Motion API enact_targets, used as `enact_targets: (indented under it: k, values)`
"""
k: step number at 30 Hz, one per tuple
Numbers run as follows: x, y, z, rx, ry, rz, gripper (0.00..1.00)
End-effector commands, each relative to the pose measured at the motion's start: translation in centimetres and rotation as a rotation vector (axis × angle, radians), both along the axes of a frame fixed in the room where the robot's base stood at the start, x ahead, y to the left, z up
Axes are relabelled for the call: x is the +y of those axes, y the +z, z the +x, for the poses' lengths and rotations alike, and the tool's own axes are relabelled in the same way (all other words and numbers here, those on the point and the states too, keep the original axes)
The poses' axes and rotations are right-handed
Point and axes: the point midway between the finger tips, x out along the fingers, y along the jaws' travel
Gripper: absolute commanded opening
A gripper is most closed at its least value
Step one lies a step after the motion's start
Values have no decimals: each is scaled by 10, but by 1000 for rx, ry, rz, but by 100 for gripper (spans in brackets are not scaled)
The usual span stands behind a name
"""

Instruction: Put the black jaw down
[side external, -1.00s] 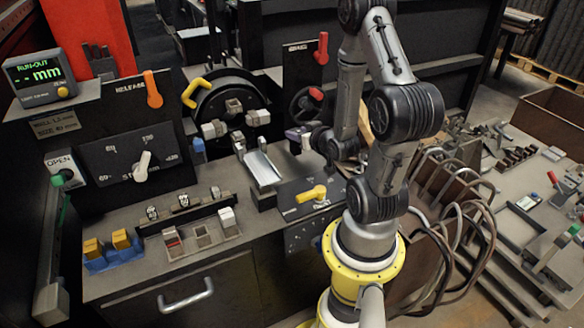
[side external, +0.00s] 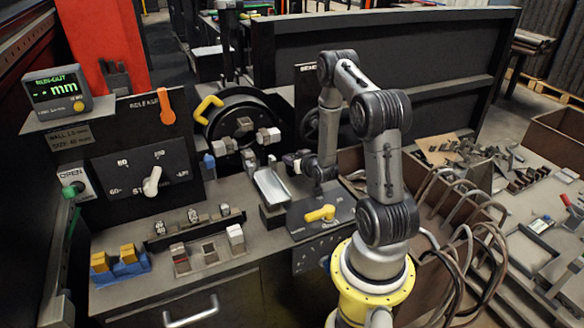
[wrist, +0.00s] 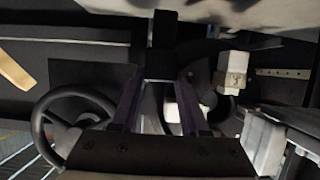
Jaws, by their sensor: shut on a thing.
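My gripper (side external: 297,162) is at the bench's back, just right of the chuck (side external: 240,128) and behind the silver chute (side external: 271,187) in the side view. In the wrist view, the two dark purple fingers of my gripper (wrist: 160,80) close on a black block, which I take for the black jaw (wrist: 162,42). Its lower part is dark, so its exact outline is hard to tell. In the side view the jaw is too small and dark to pick out. The wrist view shows pale chuck jaws (wrist: 233,72) to the right of the fingers.
A handwheel (wrist: 75,118) is left of the fingers in the wrist view. On the bench stand a yellow lever (side external: 320,214), a slotted holder (side external: 208,262), a rack of small jaws (side external: 193,228) and a blue tray (side external: 122,272) with yellow blocks. Cables (side external: 470,210) loop at the right.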

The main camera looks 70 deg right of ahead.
Motion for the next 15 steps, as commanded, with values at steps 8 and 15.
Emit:
enact_targets:
  k: [8,15]
  values:
    - [-10,-18,8,-1,0,-1,0]
    - [-9,-42,8,-2,0,-2,0]
